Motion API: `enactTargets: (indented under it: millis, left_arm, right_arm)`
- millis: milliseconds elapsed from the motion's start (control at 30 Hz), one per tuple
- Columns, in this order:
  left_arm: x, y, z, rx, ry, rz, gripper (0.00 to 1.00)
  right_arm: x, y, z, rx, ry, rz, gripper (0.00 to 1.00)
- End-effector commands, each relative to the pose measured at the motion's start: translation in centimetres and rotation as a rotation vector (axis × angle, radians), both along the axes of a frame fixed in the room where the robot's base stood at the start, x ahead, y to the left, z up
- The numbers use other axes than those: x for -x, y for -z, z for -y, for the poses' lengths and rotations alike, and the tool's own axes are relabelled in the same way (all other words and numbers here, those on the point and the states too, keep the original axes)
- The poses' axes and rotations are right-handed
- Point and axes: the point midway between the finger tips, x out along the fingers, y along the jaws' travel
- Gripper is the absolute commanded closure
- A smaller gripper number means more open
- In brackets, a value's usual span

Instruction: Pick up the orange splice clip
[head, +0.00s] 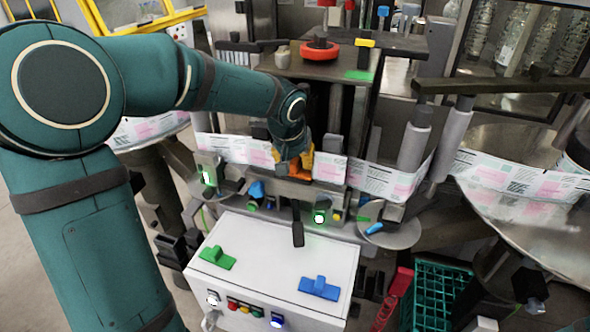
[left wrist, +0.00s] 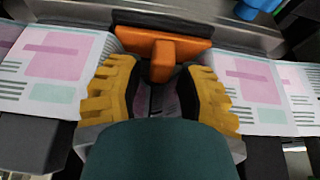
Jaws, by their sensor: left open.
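The orange splice clip (left wrist: 165,52) lies across the label web on the machine's splice plate, with its raised tab towards my gripper. In the left wrist view my left gripper (left wrist: 164,88) is open, its yellow ribbed fingers on either side of the clip's tab, with gaps visible at both sides. In the head view my left gripper (head: 292,165) reaches down at the web, and the clip is hard to separate from the orange-yellow fingers there. My right gripper is not in view.
The printed label web (head: 375,181) runs across the machine on both sides. A white control box (head: 270,262) in front carries a green clip (head: 217,257) and a blue clip (head: 319,288). A green crate (head: 440,295) stands at lower right. Rollers (head: 413,140) stand right of the gripper.

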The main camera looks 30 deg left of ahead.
Motion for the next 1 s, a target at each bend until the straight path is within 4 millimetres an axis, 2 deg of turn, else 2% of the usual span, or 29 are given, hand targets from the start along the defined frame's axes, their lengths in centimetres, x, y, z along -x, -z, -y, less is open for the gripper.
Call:
enactTargets:
  millis: [100,333,367,400,467,500,1000]
  left_arm:
    - [-0.33,0.94,-0.1,0.002,-0.001,0.0,0.63]
    - [-0.39,1.01,-0.12,0.0,-0.001,0.001,0.63]
    - [-0.39,1.01,-0.12,0.0,-0.001,0.001,0.6]
    - [-0.39,1.01,-0.11,0.0,-0.001,0.001,0.74]
    - [-0.39,1.0,-0.11,0.0,-0.001,0.001,0.95]
    - [-0.39,1.0,-0.1,0.0,-0.001,0.001,1.0]
    - [-0.39,0.82,-0.09,0.0,-0.001,0.0,1.0]
  right_arm:
    - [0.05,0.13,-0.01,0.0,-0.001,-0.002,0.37]
    - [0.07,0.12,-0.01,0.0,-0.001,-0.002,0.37]
    - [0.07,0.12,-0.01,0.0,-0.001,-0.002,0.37]
    - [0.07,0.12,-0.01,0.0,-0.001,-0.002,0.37]
    - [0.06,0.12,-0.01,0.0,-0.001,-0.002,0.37]
    - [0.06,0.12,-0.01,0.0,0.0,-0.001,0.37]
    - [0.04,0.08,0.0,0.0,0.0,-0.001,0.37]
